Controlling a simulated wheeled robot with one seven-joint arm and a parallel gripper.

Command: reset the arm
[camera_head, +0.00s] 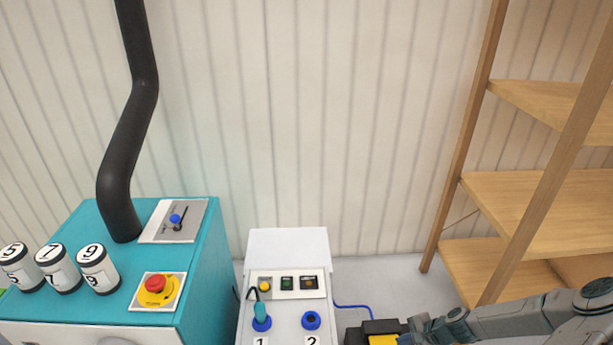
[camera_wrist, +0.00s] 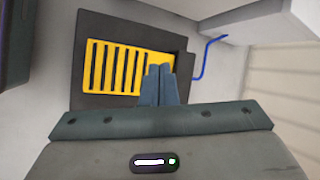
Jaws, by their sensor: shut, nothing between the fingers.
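My arm (camera_head: 520,318) reaches in from the lower right of the head view, with my gripper (camera_head: 412,330) at its left end near the bottom edge. In the wrist view my gripper (camera_wrist: 158,72) has its two fingers together, with nothing between them. Beyond the fingertips is a dark box (camera_wrist: 90,30) with a yellow slatted part (camera_wrist: 115,65). The yellow part (camera_head: 383,340) also shows at the bottom of the head view, left of my gripper. I cannot tell whether my fingers touch it.
A white console (camera_head: 288,248) with two blue sockets numbered 1 and 2 stands left of my gripper. A teal cabinet (camera_head: 205,270) bears white numbered cylinders (camera_head: 97,269) and a red button (camera_head: 155,285). A wooden shelf (camera_head: 520,190) stands at right. A blue cable (camera_head: 352,307) runs between console and box.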

